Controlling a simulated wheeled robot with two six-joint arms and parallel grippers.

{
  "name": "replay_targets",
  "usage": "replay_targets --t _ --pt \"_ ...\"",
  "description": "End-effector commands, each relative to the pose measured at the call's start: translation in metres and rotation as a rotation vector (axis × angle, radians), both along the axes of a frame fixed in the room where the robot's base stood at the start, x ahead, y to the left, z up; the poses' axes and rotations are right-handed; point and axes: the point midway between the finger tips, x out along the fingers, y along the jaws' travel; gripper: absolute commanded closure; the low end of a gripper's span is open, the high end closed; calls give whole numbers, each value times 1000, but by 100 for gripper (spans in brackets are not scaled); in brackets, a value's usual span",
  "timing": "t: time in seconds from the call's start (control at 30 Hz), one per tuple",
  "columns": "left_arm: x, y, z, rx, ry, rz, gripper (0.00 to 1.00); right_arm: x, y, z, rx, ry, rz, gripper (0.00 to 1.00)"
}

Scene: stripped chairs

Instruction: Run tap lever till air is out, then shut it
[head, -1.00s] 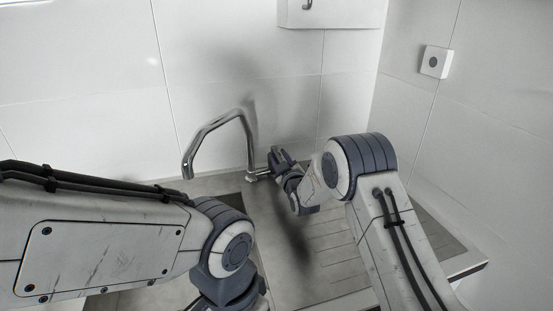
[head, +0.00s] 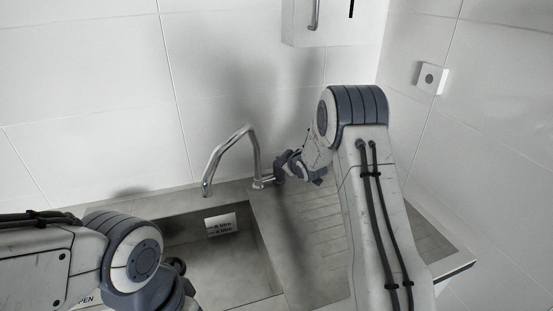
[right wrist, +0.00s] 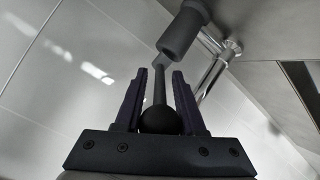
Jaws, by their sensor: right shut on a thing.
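The chrome tap (head: 254,155) stands behind the sink, its spout bent over to the left. I make out no water below the spout mouth. My right gripper (head: 280,172) is at the right side of the tap's base. In the right wrist view my right gripper (right wrist: 160,78) is shut on the tap lever (right wrist: 159,92), a thin dark rod with a ball end (right wrist: 160,121) between the fingers. The lever runs to a dark cylinder (right wrist: 183,33) by the tap. In the head view the gripper mostly hides the lever. My left gripper is out of view; only its arm shows.
The grey sink basin (head: 250,262) lies below the spout, with a small white printed label (head: 221,225) on its far wall. A ribbed drainboard (head: 318,232) lies to the right. A white box (head: 335,25) and a small switch (head: 431,78) are on the tiled walls.

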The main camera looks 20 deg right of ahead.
Motion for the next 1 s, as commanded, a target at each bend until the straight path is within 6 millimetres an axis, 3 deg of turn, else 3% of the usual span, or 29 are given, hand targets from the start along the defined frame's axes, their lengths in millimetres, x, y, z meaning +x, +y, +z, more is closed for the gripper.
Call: replay_targets --t 0.07,0.1,0.17,0.57,1.0 --pt "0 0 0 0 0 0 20 1 0 2 -1 -5 0 100" --pt "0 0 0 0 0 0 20 1 0 2 -1 -5 0 57" --pt "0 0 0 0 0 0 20 1 -1 2 -1 -5 0 36" --pt "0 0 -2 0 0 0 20 -3 0 3 0 -4 -1 36" --pt "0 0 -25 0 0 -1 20 -68 -1 36 0 -7 -3 36"
